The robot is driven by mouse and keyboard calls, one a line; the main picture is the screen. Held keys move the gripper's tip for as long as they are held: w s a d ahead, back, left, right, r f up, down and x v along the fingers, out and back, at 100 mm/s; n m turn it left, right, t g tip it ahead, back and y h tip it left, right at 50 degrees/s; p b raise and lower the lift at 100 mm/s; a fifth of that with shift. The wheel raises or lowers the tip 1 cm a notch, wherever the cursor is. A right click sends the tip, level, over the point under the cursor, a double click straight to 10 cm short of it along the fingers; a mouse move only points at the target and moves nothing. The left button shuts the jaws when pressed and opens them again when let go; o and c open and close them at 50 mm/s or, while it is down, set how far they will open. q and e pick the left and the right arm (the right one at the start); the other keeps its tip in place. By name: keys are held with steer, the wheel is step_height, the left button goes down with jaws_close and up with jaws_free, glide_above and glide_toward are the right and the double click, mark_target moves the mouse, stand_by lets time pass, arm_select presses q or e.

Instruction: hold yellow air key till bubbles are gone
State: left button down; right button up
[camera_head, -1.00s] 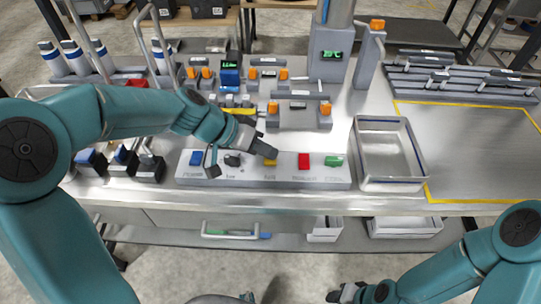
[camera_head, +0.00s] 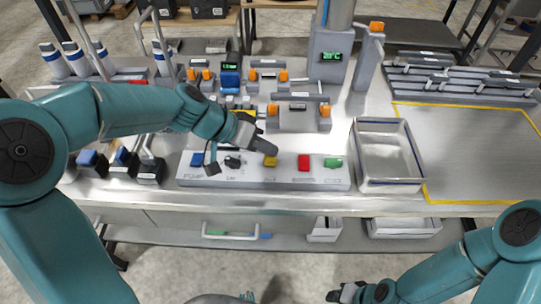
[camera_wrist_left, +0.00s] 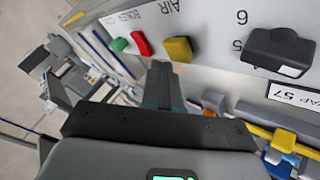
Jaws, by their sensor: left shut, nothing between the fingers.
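The yellow air key (camera_head: 270,161) sits on the white key panel (camera_head: 240,182), between a black knob (camera_head: 233,162) and a red key (camera_head: 304,162). My left gripper (camera_head: 268,148) is shut and empty, its tips just behind the yellow key. The left wrist view shows the yellow key (camera_wrist_left: 178,49) beside the tips of my shut fingers (camera_wrist_left: 160,68), under an "AIR" label. I cannot tell whether they touch. My right gripper (camera_head: 343,292) is low at the bottom edge, too small to read. No bubbles can be made out.
A green key (camera_head: 333,162) and a blue key (camera_head: 197,160) share the panel. An empty metal tray (camera_head: 420,165) stands to its right. Fixtures with orange clips (camera_head: 325,110) stand behind. A yellow-outlined area (camera_head: 470,150) at the right is clear.

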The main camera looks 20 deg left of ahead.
mark_target(266, 159)
arm_select(q)
steer(key=shift+r, duration=0.25)
steer(key=shift+r+p, duration=1.55)
steer(key=shift+r, duration=0.9)
stand_by(0.7)
